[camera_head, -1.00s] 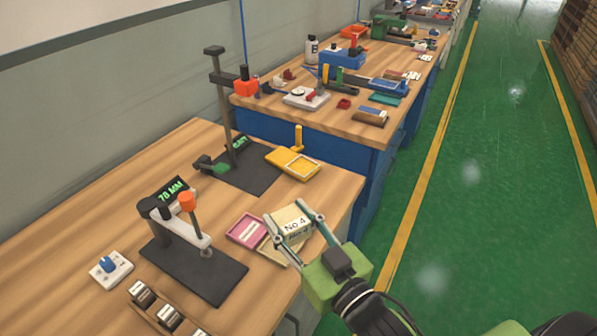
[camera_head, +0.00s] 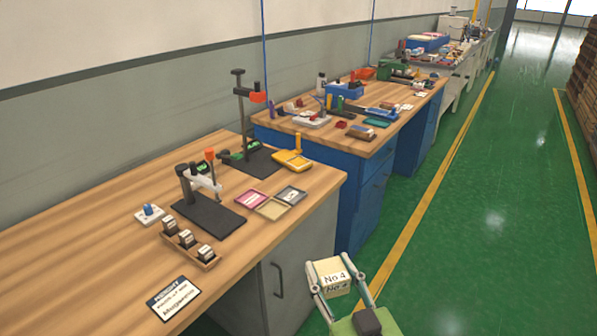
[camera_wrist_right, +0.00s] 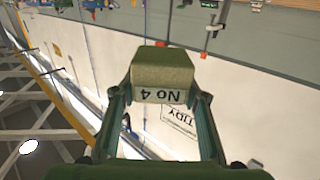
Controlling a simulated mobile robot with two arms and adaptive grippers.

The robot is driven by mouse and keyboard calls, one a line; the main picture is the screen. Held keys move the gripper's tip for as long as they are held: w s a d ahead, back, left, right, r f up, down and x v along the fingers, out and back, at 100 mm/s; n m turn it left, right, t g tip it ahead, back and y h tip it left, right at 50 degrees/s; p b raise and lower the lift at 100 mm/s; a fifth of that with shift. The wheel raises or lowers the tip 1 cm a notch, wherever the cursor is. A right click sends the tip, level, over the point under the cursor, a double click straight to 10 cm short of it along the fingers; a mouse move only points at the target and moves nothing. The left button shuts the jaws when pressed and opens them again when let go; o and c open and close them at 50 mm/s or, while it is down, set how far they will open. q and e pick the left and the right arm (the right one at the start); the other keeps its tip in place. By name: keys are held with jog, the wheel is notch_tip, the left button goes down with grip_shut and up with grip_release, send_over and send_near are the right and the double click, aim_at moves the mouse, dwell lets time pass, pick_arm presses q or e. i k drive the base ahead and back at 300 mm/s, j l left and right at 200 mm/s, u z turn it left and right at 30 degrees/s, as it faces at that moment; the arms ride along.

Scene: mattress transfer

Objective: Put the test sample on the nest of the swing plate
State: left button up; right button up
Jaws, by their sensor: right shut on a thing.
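The test sample is a beige block labelled "No 4" (camera_head: 328,273). My right gripper (camera_head: 335,280) is shut on it and holds it clear of the bench, in front of its right edge over the floor side. The right wrist view shows the block (camera_wrist_right: 162,72) between the two green fingers, label upside down there. A yellow plate with an upright post (camera_head: 290,159), which looks like the swing plate, lies on the near bench beside the black stand. A framed square on it looks like the nest; it looks empty. My left gripper is not in view.
On the near bench (camera_head: 110,225) lie pink (camera_head: 250,199), beige (camera_head: 272,208) and grey (camera_head: 291,195) trays. Nearby stand a black-based gauge with an orange knob (camera_head: 209,155), a tall black stand (camera_head: 240,110), and a wooden weight holder (camera_head: 189,243). A green floor aisle is open at right.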

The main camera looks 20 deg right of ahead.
aim_at(297, 162)
jog(key=k+u, duration=0.15)
jog(key=u, duration=1.45)
jog(key=l+u, duration=0.45)
jog(key=k+l+u, duration=0.1)
jog(key=l+u, duration=0.15)
jog(key=u, duration=0.2)
jog(key=k+l+u, duration=0.1)
jog(key=l+u, duration=0.35)
jog(key=k+l, duration=0.3)
jog(key=l, duration=0.2)
jog(key=k+l, duration=0.25)
jog(key=l, duration=0.25)
jog(key=k+l, duration=0.3)
jog(key=l, duration=0.2)
jog(key=k+l, duration=0.25)
jog(key=l, duration=0.25)
jog(key=k+l, duration=0.3)
jog(key=l, duration=0.25)
jog(key=k+l, duration=0.3)
jog(key=l, duration=0.2)
jog(key=k+l, duration=0.25)
jog(key=l, duration=0.25)
jog(key=k+l, duration=0.3)
jog(key=l, duration=0.2)
